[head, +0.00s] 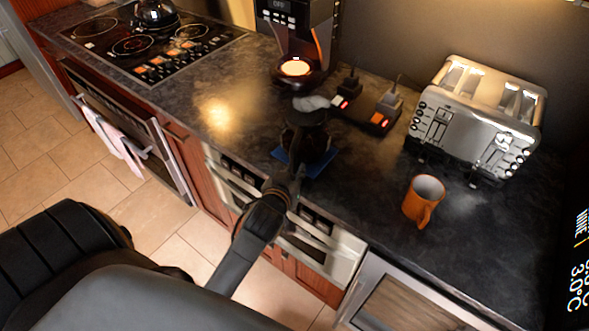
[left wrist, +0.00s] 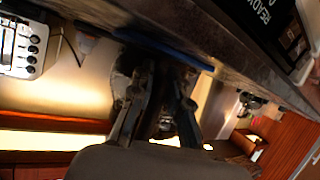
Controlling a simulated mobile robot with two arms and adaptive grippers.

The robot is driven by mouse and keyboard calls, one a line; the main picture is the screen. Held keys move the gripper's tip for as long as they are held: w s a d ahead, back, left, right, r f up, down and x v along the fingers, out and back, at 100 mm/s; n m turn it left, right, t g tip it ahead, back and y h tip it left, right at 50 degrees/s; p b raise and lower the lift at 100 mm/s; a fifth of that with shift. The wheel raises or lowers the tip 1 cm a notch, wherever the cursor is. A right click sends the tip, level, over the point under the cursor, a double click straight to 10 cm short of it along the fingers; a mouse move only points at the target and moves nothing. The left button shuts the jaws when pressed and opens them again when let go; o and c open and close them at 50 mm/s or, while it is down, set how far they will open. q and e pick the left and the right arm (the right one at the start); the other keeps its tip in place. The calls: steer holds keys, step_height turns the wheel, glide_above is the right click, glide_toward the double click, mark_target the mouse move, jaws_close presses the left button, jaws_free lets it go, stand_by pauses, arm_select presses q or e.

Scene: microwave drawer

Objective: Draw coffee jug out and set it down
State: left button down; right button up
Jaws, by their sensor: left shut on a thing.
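The coffee jug (head: 309,122) is dark with a grey lid, partly hidden behind my left gripper. It stands out in front of the coffee machine (head: 314,38), upright as far as I can tell, over a blue mat (head: 319,167). I cannot tell if its base touches the mat. My left gripper (head: 297,160) is shut on the jug from the counter's front side. In the left wrist view its two fingers (left wrist: 160,95) are at the dark jug, close below the mat's blue edge (left wrist: 165,49); the picture is rolled over. My right gripper is not in view.
An orange mug (head: 421,203) and a silver toaster (head: 480,115) stand to the right. A power strip (head: 369,113) with plugs lies behind the jug. A cooktop with a kettle (head: 155,12) is at the far left. The counter left of the jug is clear.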

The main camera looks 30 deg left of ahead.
arm_select(q)
steer(key=shift+r, duration=0.2)
steer(key=c, duration=1.2)
jaws_free()
steer(key=shift+s+f, duration=0.1)
steer(key=shift+f, duration=0.2)
steer(key=v, duration=1.2)
steer(key=shift+r, duration=0.25)
steer(key=s+d+f+m+g+h+b, duration=0.1)
steer(key=s+d+f+g, duration=0.15)
steer(key=f, duration=0.95)
steer(key=s+d+f+m+g+h, duration=0.2)
steer(key=s+d+f, duration=0.1)
steer(key=f, duration=0.9)
steer(key=s+d+f+m+g+h+b, duration=0.1)
steer(key=s+d+f+g, duration=0.15)
steer(key=f, duration=0.95)
steer(key=s+a+f+m+g, duration=0.1)
steer(key=s+a+f+g, duration=0.1)
steer(key=s+f, duration=0.7)
steer(key=s+a+f+m+g+b, duration=0.1)
steer(key=s+a+f+g, duration=0.2)
steer(key=s+f, duration=0.6)
steer(key=s, duration=0.5)
steer(key=shift+s+a+f, duration=0.15)
steer(key=shift+a+f, duration=0.05)
steer(key=shift+f, duration=0.15)
